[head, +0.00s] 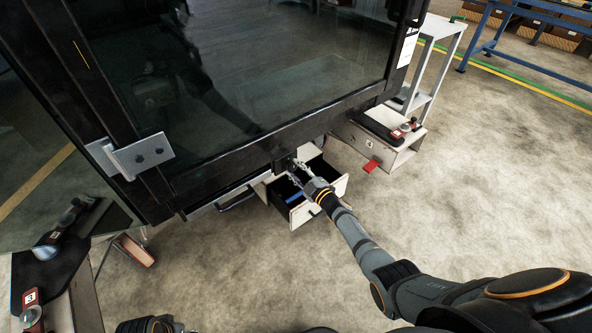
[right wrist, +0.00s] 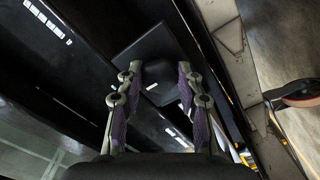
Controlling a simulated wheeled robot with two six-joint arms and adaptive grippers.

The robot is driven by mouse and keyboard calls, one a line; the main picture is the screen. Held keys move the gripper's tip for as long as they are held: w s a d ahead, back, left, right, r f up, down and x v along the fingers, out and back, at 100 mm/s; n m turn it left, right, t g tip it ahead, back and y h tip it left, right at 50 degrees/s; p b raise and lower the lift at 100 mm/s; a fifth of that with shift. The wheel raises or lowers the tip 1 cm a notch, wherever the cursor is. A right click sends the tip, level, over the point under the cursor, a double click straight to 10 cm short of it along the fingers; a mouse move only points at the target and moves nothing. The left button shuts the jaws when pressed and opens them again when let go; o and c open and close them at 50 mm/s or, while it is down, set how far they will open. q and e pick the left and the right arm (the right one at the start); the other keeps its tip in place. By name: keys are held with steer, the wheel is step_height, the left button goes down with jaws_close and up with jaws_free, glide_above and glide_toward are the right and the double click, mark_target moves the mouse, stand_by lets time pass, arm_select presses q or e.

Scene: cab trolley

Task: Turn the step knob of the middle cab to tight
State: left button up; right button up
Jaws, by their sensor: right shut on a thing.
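The large black-framed glass cab (head: 235,60) fills the upper left of the head view. A small dark knob (head: 283,164) sits on its lower frame. The right wrist view shows it as a black knob (right wrist: 153,77) on a dark square plate. My right gripper (head: 297,173) reaches up to the knob from the lower right. In the right wrist view its two fingers (right wrist: 158,90) lie on either side of the knob, shut on it. The knob's marking and turn position cannot be read. My left gripper is not in view.
An open drawer (head: 333,188) with a blue item inside stands below my right gripper. A bar handle (head: 237,200) is under the frame.

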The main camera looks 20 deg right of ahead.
steer(key=o, duration=1.2)
steer(key=shift+c, duration=0.2)
steer(key=v, duration=1.2)
steer(key=shift+d, duration=0.1)
